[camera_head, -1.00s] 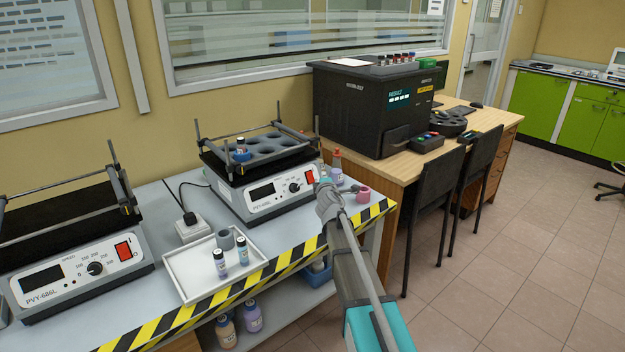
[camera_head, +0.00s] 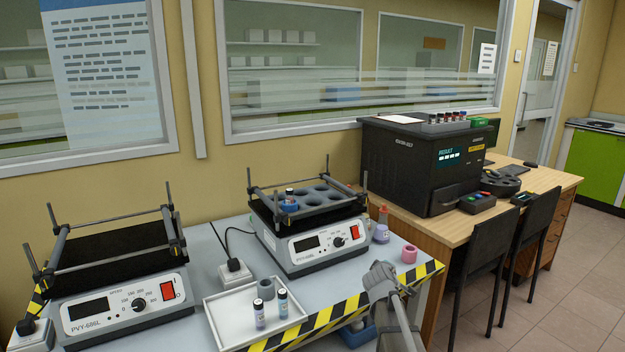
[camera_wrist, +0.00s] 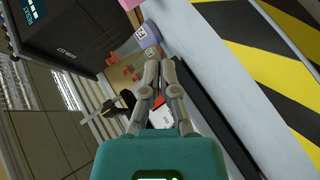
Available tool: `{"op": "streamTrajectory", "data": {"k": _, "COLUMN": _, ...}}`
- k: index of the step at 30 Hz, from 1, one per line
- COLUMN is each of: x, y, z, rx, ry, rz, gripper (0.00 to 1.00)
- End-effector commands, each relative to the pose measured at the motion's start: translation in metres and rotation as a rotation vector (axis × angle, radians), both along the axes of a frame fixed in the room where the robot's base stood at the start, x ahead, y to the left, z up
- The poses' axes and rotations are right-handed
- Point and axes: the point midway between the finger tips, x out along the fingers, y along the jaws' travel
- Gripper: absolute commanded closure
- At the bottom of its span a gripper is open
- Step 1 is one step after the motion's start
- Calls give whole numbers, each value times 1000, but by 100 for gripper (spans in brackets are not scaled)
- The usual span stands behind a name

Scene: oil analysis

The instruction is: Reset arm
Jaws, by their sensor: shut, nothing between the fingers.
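My gripper (camera_wrist: 152,75) shows in the wrist view with its two grey fingertips together and nothing between them. In the head view my arm rises from the bottom right, and the gripper end (camera_head: 380,275) is in front of the bench's striped edge, right of the white tray. It appears clear of the objects on the bench.
The white tray (camera_head: 222,321) holds two small vials and a grey ring. Two shakers stand on the bench, one at left (camera_head: 120,300) and one in the middle (camera_head: 310,250). A pink cup (camera_head: 409,254) and bottles are near the right end. A black analyser (camera_head: 400,175) stands on the wooden desk.

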Motion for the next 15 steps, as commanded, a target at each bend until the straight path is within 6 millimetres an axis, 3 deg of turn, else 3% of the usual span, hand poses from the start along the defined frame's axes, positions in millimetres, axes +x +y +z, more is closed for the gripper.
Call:
{"op": "streamTrajectory", "data": {"k": 1, "x": -21, "y": -2, "z": -10, "rx": 62, "ry": 38, "rz": -48, "gripper": 100}}
{"op": "streamTrajectory", "data": {"k": 7, "x": -88, "y": 0, "z": -51, "rx": 315, "ry": 209, "rz": -244, "gripper": 100}}
{"op": "streamTrajectory", "data": {"k": 15, "x": -187, "y": 25, "z": -93, "rx": 610, "ry": 478, "rz": -483, "gripper": 100}}
